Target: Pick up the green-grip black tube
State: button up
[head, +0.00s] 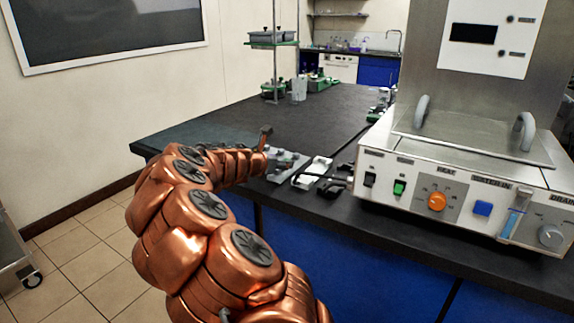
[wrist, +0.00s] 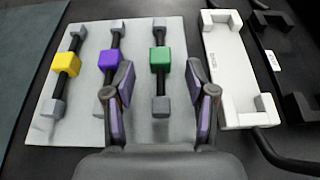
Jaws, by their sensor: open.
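The green-grip black tube (wrist: 160,60) lies in the wrist view on a light grey plate (wrist: 80,129), the rightmost of three tubes there. Its green block is at its middle, and grey blocks hold its two ends. A purple-grip tube (wrist: 109,60) and a yellow-grip tube (wrist: 67,63) lie to its left. My gripper (wrist: 166,80) is open and empty, with one finger on each side of the green-grip tube in the picture. I cannot tell its height above the tube. In the head view my arm reaches to the plate (head: 288,165), where the tubes are too small to tell apart.
A white holder (wrist: 228,75) with raised corners and a black holder (wrist: 289,75) stand right of the plate, with a black cable nearby. In the head view a steel control unit (head: 400,200) stands right of them. The dark bench (head: 300,115) beyond is mostly clear.

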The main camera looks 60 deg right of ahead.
jog(key=shift+x, duration=2.35)
jog(key=shift+s+r, duration=0.1)
jog(key=shift+r, duration=0.05)
grip_shut()
